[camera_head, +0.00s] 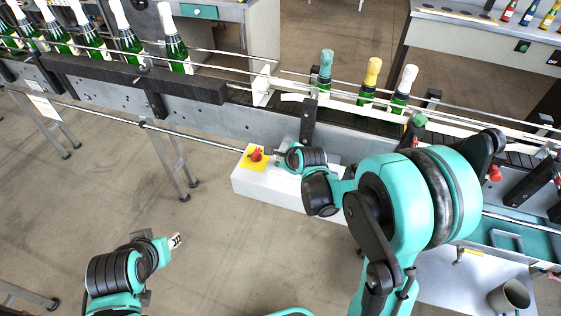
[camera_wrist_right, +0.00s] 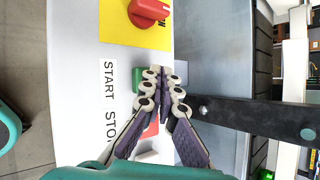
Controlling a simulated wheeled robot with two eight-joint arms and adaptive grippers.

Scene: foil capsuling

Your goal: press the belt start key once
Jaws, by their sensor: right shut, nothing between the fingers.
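The white control box (camera_head: 262,184) stands in front of the conveyor. In the right wrist view, a green key (camera_wrist_right: 138,77) beside the word START (camera_wrist_right: 110,78) shows just left of my right gripper (camera_wrist_right: 160,72). The gripper is shut and empty, its fingertips beside the green key; I cannot tell whether they touch it. A red key (camera_wrist_right: 151,128) beside the partly cut STOP label shows behind the fingers. In the head view my right gripper (camera_head: 279,162) is over the box, hiding its keys. My left gripper (camera_head: 176,241) is low at the left, away from the box.
A red knob on a yellow plate (camera_head: 246,163) is at the box's left end. A dark bracket (camera_wrist_right: 255,116) reaches close to the right gripper's right side. The conveyor (camera_head: 220,118) behind carries several green bottles. Floor at the left front is free.

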